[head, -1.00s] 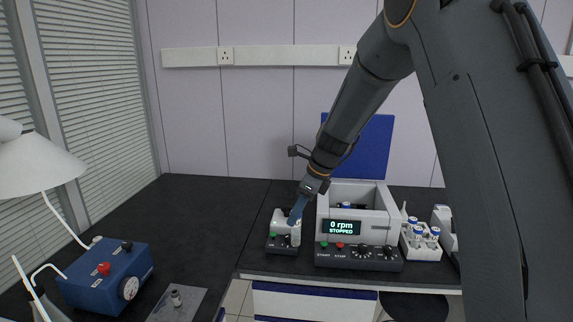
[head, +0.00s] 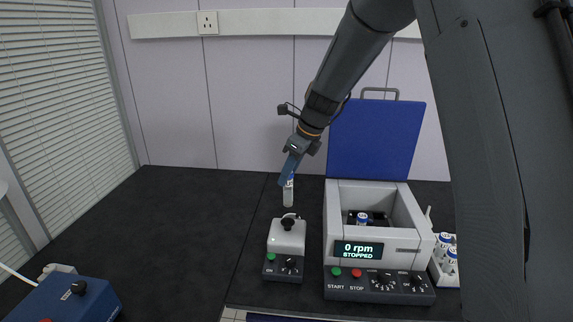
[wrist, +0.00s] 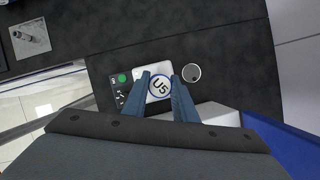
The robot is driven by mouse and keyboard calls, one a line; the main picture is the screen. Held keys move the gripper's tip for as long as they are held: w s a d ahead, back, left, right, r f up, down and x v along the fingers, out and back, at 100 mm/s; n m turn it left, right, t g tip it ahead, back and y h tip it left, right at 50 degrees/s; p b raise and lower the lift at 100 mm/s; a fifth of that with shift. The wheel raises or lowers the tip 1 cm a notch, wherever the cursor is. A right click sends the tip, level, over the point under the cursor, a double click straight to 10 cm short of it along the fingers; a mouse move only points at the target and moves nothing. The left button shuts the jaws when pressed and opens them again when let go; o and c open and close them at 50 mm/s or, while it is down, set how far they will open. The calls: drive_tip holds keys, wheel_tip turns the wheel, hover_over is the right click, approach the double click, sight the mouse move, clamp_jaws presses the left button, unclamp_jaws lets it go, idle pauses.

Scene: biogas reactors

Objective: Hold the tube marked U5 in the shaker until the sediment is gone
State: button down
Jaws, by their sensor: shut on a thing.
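My gripper (head: 288,180) is shut on the tube U5 (head: 288,192). The tube hangs upright in the head view, with its lower end clear. In the wrist view its round white cap, marked U5 (wrist: 159,86), shows between my fingertips (wrist: 162,80). The shaker (head: 287,238) is a small white box with a black cup (head: 288,223) on top and a dark front panel. The tube appears above the shaker's cup, apart from it. Whether it is exactly over the cup, I cannot tell. The tube is too small to show any sediment.
The centrifuge (head: 380,250) stands right of the shaker, its blue lid (head: 377,135) open, a blue-capped tube (head: 362,218) inside, its display at 0 rpm. A rack with tubes (head: 446,252) is farther right. A blue box (head: 75,305) is front left. The bench left of the shaker is clear.

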sight(288, 194)
drive_tip(key=shift+w+f, duration=0.1)
drive_tip(key=shift+w, duration=0.1)
wheel_tip(288, 194, down, 5)
drive_tip(key=b, duration=0.5)
drive_tip(key=shift+f, duration=0.15)
drive_tip(key=shift+f+b, duration=0.3)
drive_tip(key=shift+f, duration=0.65)
drive_tip(key=shift+f+p, duration=0.1)
drive_tip(key=shift+p, duration=0.25)
idle(0.8)
wheel_tip(288, 194, up, 8)
drive_tip(key=p, duration=0.7)
idle(0.3)
drive_tip(key=shift+s+f, duration=0.1)
drive_tip(key=shift+s, duration=0.05)
idle(0.4)
